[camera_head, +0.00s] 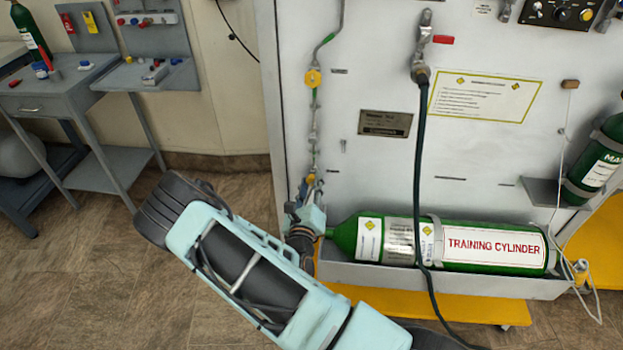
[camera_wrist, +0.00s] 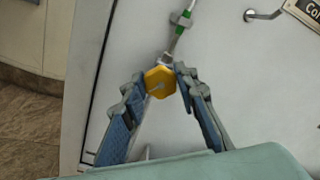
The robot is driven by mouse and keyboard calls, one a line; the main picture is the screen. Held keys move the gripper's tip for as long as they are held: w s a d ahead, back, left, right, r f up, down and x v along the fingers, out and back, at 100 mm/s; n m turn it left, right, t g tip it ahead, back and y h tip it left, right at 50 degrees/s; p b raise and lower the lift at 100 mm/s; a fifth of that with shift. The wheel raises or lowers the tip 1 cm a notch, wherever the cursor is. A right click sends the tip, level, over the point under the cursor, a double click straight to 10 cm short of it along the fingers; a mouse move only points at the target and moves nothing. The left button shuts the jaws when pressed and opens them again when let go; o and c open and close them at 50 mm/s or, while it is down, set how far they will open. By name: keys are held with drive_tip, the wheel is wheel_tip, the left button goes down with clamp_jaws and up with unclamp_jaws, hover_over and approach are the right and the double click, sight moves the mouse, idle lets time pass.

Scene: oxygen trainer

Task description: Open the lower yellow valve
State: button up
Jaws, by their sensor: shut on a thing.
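The lower yellow valve (camera_head: 310,179) sits low on the pipe at the panel's left side, partly hidden by my gripper (camera_head: 306,188). In the wrist view the valve is a yellow hexagonal knob (camera_wrist: 159,84) with a pale mark on its face. My gripper (camera_wrist: 160,80) has one finger on each side of the knob and is shut on it. The upper yellow valve (camera_head: 313,78) is higher on the same pipe, clear of my gripper.
A green training cylinder (camera_head: 490,244) lies in a grey tray (camera_head: 440,280) just right of my gripper. A black hose (camera_head: 420,150) hangs down in front of it. A grey workbench (camera_head: 60,90) stands at the left. The floor between bench and panel is clear.

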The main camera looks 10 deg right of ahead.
drive_tip(key=shift+n, duration=0.6)
drive_tip(key=shift+p, duration=0.3)
drive_tip(key=o, duration=1.2)
drive_tip(key=shift+c, duration=0.2)
drive_tip(key=shift+s, duration=0.1)
drive_tip(key=v, duration=1.2)
